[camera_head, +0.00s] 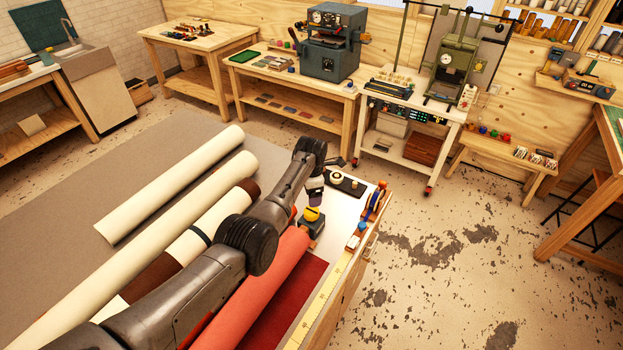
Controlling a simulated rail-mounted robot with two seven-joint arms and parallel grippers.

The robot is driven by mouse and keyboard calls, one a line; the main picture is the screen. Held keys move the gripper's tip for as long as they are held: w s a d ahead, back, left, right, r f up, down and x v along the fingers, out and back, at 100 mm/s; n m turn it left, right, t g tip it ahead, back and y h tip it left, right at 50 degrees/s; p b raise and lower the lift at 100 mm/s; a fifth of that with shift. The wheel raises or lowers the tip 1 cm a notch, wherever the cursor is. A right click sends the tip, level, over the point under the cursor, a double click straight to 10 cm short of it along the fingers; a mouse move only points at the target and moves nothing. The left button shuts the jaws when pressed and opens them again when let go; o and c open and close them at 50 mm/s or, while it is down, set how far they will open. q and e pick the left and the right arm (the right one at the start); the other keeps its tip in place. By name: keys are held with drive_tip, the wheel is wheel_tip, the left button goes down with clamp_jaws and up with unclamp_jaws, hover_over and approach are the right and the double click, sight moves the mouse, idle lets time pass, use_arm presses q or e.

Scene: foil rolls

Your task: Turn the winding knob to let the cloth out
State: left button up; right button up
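A small dark device (312,230) with a yellow knob-like top (311,214) stands on the table near the far end of the red cloth roll (265,285). I cannot be sure that this yellow part is the winding knob. Dark red cloth (288,308) lies flat beside the roll. My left arm comes in from the lower left across the rolls. Its gripper (315,194) points down just above the yellow top; its fingers are too small to make out, and contact cannot be told. My arm hides part of the red roll. My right gripper is not in view.
Cream rolls (175,185) lie on the left, one with brown bands. A yellow measuring strip (327,296) runs along the table's right edge. A black tray (346,184) and a blue-and-orange tool (374,204) lie at the far end. The floor to the right is clear.

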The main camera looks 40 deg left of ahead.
use_arm(q)
wheel_tip(320, 180, up, 4)
drive_tip(key=shift+f, duration=0.2)
idle(0.5)
